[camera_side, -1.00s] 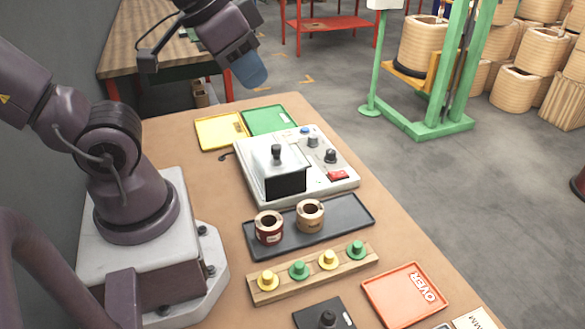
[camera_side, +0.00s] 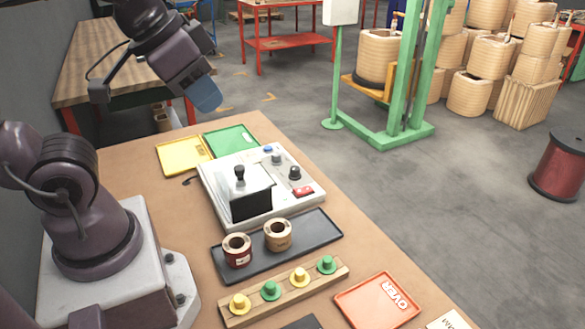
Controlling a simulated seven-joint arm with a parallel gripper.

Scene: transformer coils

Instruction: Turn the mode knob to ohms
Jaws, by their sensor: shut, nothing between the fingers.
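The grey-white meter box (camera_side: 222,193) stands on the brown bench top. On its top right are a grey knob (camera_side: 276,158) and a black knob (camera_side: 295,173); their markings are too small to read, so I cannot tell which is the mode knob or where it points. A red switch (camera_side: 303,191) and a blue button (camera_side: 268,149) sit near them. A dark block with a black handle (camera_side: 240,174) rises from the box's left part. My gripper (camera_side: 207,96), with blue fingertips, is shut and empty, in the air above and left of the box, touching nothing.
A yellow tray (camera_side: 183,154) and a green tray (camera_side: 231,140) lie behind the box. In front are a dark tray (camera_side: 318,237) with two coils (camera_side: 278,235), a wooden rail (camera_side: 310,285) with green and yellow pegs, and a red OVER tray (camera_side: 377,303).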

